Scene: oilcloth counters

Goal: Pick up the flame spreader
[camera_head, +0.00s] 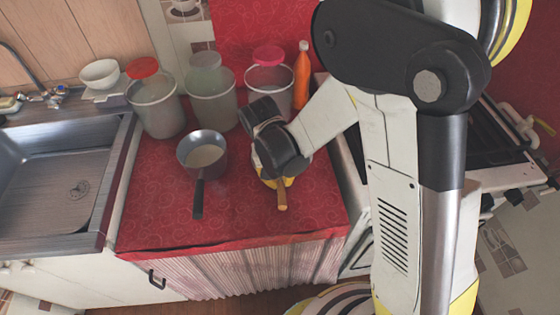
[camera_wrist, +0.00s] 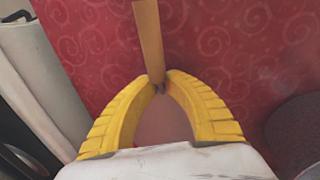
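The flame spreader shows as a light wooden handle (camera_head: 281,194) that points toward the counter's front edge. In the wrist view the handle (camera_wrist: 150,40) runs up from between my fingertips. A dull brownish-pink area lies between the fingers below it; I cannot tell whether it is the spreader's plate. My gripper (camera_wrist: 160,80) has its yellow fingers drawn in, with both tips against the base of the handle. In the head view my wrist hides most of the gripper (camera_head: 277,181) and the rest of the spreader. I cannot tell whether it touches the cloth.
A saucepan (camera_head: 203,150) with a dark handle stands just left of my gripper. The red counter's (camera_head: 150,215) front left is clear.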

